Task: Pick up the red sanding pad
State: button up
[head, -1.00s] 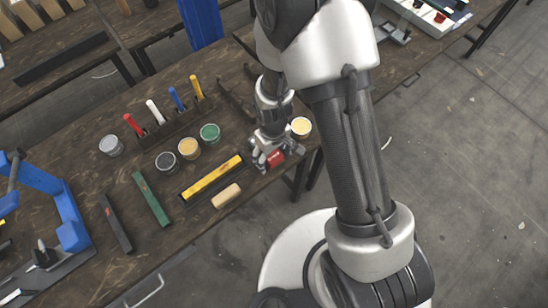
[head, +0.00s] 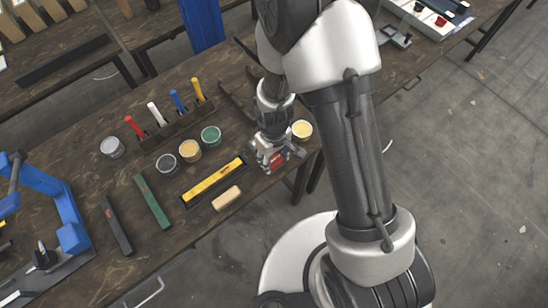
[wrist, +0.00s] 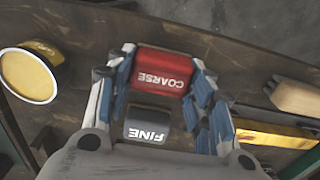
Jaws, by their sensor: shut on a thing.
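The red sanding pad (wrist: 163,72), marked COARSE, lies between the two blue-and-white fingers of my gripper (wrist: 163,76) in the wrist view. The fingers are shut on its two ends. In the head view my gripper (head: 277,158) is at the right end of the workbench, and the red pad (head: 278,160) shows partly behind the fingers. A dark grey pad (wrist: 147,126) marked FINE sits beside the red one, nearer the palm in the wrist view. I cannot tell whether the red pad is clear of the bench.
A yellow tin (head: 302,129) stands close to my gripper on the right. A yellow bar (head: 213,181) and a tan block (head: 227,198) lie to the left. Several tins and a marker rack (head: 176,126) stand further left. The bench's front edge is near.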

aim_at(274, 158)
notch_tip(274, 158, up, 20)
jog(key=p, duration=0.6)
jog(key=o, duration=0.5)
jog(key=c, duration=0.4)
jog(key=shift+f, duration=0.15)
